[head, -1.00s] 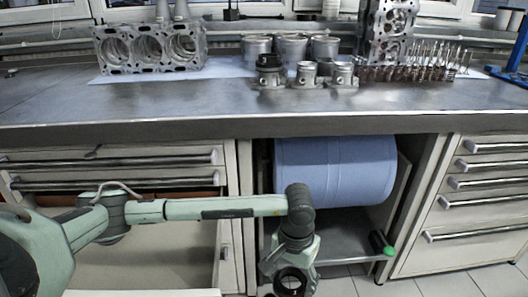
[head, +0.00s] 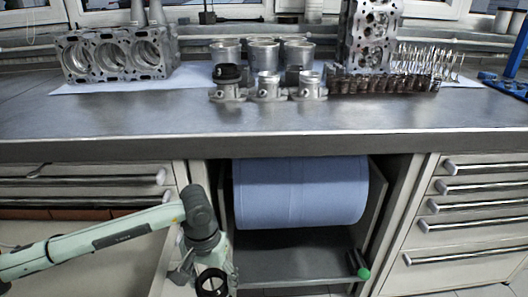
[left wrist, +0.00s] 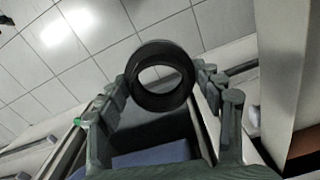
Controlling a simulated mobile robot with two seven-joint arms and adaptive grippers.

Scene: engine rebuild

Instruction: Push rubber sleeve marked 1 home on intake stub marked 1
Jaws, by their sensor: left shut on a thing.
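My left gripper (head: 211,268) is shut on a black rubber sleeve (left wrist: 137,84), a thick ring with an open bore. It is held in front of the open cabinet bay, below the bench top. In the left wrist view the ring sits between the two fingertips. Three short metal intake stubs stand in a row near the bench's front: left (head: 228,93), middle (head: 268,91) and right (head: 308,89). A black sleeve (head: 228,73) sits on top of the left stub; the middle and right tops look bare. Number marks cannot be read. My right gripper is out of view.
An engine block (head: 117,57) stands back left, pistons (head: 263,52) behind the stubs, and a cylinder head (head: 370,38) with valves (head: 430,62) to the right. The bench top (head: 240,122) is clear in front. A blue roll (head: 300,190) hangs below.

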